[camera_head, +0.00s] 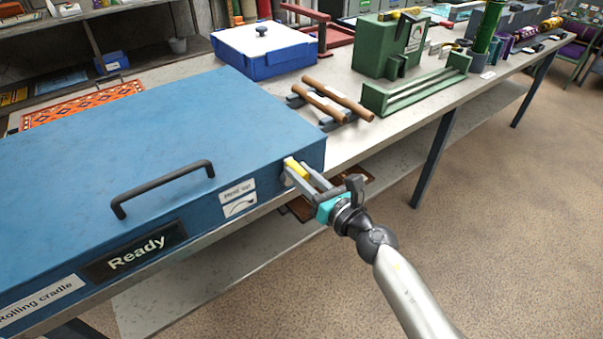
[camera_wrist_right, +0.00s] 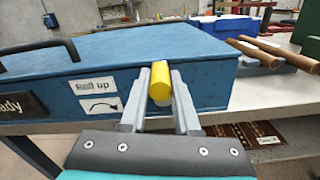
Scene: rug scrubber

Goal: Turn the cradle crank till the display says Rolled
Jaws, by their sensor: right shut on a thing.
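The rolling cradle is a large blue box (camera_head: 150,140) on the bench at the left of the head view. Its front display (camera_head: 136,251) reads "Ready". A yellow crank handle (camera_head: 297,168) sticks out at the right end of the front face. My right gripper (camera_head: 295,173) is shut on this handle. In the right wrist view the yellow handle (camera_wrist_right: 160,82) stands between the two grey fingers (camera_wrist_right: 162,98). The crank's arm behind the handle is mostly hidden by the fingers. My left gripper is not in view.
A label with a curved arrow (camera_head: 239,204) sits left of the crank. A black bar handle (camera_head: 163,188) is on the box lid. Brown rollers (camera_head: 338,99), a blue-white box (camera_head: 263,48) and a green machine (camera_head: 393,45) stand behind. The floor in front is clear.

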